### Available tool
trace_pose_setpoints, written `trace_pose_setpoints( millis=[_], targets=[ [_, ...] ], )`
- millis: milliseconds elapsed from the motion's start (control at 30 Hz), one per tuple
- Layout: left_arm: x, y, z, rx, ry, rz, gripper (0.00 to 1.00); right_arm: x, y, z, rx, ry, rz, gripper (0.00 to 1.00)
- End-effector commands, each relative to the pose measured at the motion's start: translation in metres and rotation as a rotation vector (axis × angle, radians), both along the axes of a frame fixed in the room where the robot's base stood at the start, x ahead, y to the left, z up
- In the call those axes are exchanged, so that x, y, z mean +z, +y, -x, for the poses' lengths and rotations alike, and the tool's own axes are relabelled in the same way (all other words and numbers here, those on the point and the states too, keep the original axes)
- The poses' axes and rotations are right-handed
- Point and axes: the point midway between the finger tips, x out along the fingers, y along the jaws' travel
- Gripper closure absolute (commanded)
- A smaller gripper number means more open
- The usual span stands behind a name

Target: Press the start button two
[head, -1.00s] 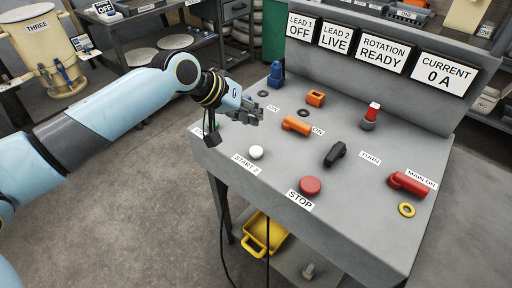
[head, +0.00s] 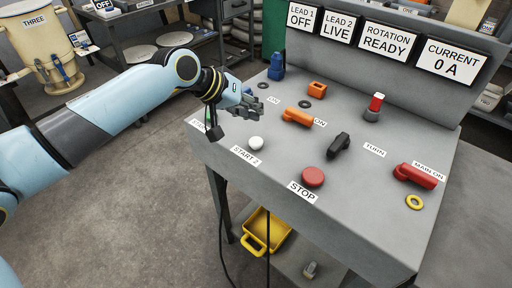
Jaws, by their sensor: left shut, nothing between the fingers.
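The START 2 button (head: 255,143) is a white round knob near the front edge of the grey control desk, just behind its START 2 label (head: 246,156). My left gripper (head: 259,109) is shut and empty. In the head view it appears above and behind the white button, apart from it, with its fingers pointing right across the desk. The gripper and wrist hide much of the desk's left front corner, including most of the label there. My right gripper is out of view.
A red STOP button (head: 312,177) lies right of START 2. An orange lever (head: 297,117), a black lever (head: 339,145), a red MAIN ON lever (head: 417,175) and a red-topped lamp (head: 375,105) stand on the desk. Panels read LEAD 1 OFF, LEAD 2 LIVE, ROTATION READY, CURRENT 0 A.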

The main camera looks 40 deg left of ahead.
Motion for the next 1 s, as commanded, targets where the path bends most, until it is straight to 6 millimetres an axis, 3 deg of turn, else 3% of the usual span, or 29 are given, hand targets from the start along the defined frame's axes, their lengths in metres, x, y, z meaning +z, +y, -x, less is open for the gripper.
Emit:
trace_pose_setpoints(
  millis=[33,167,400,1000],
  targets=[
    [-0.014,0.0,0.0,0.001,0.0,-0.001,1.0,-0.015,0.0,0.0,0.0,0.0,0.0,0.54],
    [-0.031,0.0,0.0,0.0,0.0,0.0,1.0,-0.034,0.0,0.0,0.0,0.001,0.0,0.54],
    [-0.051,0.0,0.0,0.001,-0.001,0.001,1.0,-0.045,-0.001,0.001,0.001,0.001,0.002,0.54],
    [-0.052,0.0,0.0,0.0,-0.001,0.001,1.0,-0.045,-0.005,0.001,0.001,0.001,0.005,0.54]
  ],
)
